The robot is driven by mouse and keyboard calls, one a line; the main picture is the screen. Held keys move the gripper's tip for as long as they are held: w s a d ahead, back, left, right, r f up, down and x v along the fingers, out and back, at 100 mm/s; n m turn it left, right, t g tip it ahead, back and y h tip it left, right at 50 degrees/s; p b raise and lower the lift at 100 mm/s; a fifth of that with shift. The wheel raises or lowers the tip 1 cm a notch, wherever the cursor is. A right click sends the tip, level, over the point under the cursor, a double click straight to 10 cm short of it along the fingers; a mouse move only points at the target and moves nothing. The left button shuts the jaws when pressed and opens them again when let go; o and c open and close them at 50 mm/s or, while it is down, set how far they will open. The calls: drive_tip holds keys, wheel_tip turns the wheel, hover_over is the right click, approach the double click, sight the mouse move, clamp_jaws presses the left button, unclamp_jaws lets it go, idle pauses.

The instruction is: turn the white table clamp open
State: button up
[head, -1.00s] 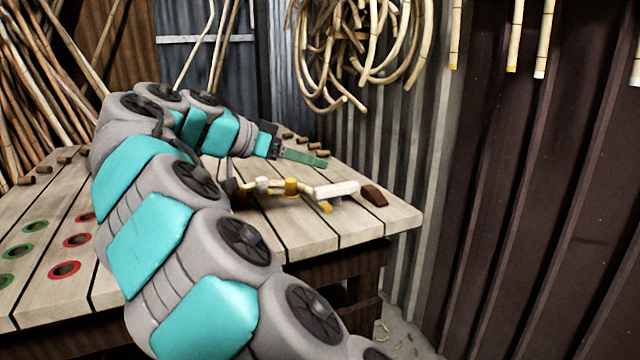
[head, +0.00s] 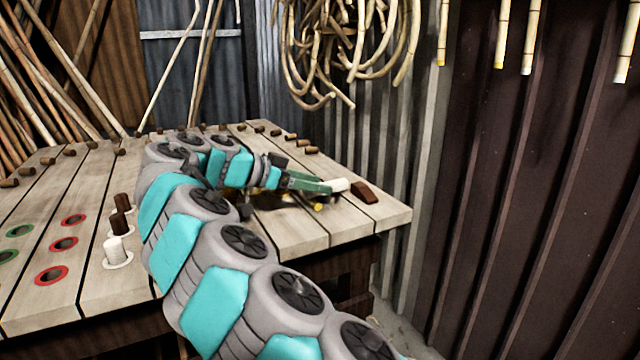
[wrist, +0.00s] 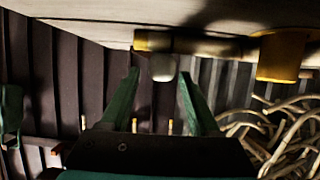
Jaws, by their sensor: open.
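The fingers are apart, one on each side of that gap. I cannot tell whether they touch it. A yellow fitting (wrist: 280,55) and a rattan-coloured rod are close by at the upper right.
A brown wedge block (head: 364,193) lies just right of the clamp. Several pegs line the far edge of the table (head: 300,232). Corrugated wall panels rise behind and right.

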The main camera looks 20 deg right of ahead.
drive_tip(key=shift+x, duration=0.9)
clamp_jaws()
